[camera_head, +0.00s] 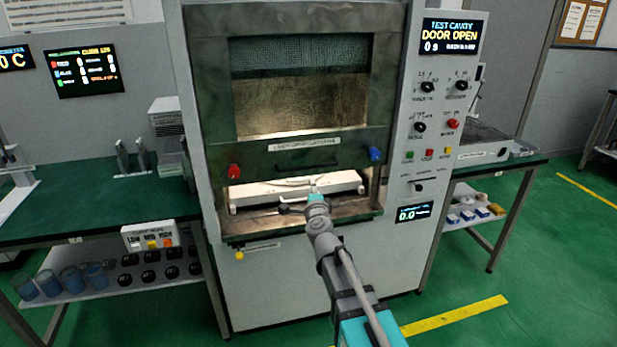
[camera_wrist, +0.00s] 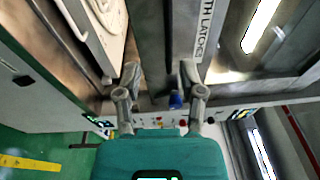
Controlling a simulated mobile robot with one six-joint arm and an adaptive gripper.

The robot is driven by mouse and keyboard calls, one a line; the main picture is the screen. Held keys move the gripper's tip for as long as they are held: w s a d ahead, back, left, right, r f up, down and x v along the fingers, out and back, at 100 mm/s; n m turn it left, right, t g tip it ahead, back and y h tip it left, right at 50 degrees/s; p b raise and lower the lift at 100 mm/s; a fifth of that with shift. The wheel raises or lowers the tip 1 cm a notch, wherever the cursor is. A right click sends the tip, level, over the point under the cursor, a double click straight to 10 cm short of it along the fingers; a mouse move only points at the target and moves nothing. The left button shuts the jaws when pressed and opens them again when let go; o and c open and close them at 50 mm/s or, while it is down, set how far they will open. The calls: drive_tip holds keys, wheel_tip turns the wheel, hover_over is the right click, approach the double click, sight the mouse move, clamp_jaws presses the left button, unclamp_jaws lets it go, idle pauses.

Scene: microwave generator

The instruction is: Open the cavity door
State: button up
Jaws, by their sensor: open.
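The cavity door (camera_head: 270,163) is a dark frame with a mesh window (camera_head: 300,90). It sits raised above a lit gap at the bottom of the cavity. A red knob (camera_head: 234,171) is at its lower left and a blue knob (camera_head: 375,154) at its lower right; the blue knob also shows in the wrist view (camera_wrist: 176,101). My gripper (camera_head: 313,192) is in front of the gap, just below the door's lower edge. In the wrist view my gripper (camera_wrist: 159,75) is open with nothing between the fingers. Whether it touches the door, I cannot tell.
A white tray (camera_head: 245,196) lies inside the gap, behind my gripper. The display (camera_head: 449,36) reads "DOOR OPEN". A control panel (camera_head: 432,120) is on the right. Green benches (camera_head: 90,205) stand either side. The green floor (camera_head: 535,265) at the right is clear.

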sight(308, 168)
drive_tip(key=shift+s+a+f+m+t+h+b, duration=0.2)
drive_tip(key=shift+s+a+m+h+b, duration=0.3)
drive_tip(key=shift+h, duration=0.35)
drive_tip(key=shift+s+a+f+m+t+h+b, duration=0.15)
drive_tip(key=shift+s+a+m+t+h+b, duration=0.25)
drive_tip(key=shift+s+m+h, duration=0.3)
drive_tip(key=shift+s+a+f+m+t+h+b, duration=0.2)
drive_tip(key=shift+s+a+m+h+b, duration=0.25)
drive_tip(key=shift+h, duration=0.5)
drive_tip(key=shift+w+r, duration=0.1)
drive_tip(key=p+x, duration=0.2)
drive_tip(key=x, duration=1.1)
drive_tip(key=shift+w, duration=0.4)
clamp_jaws()
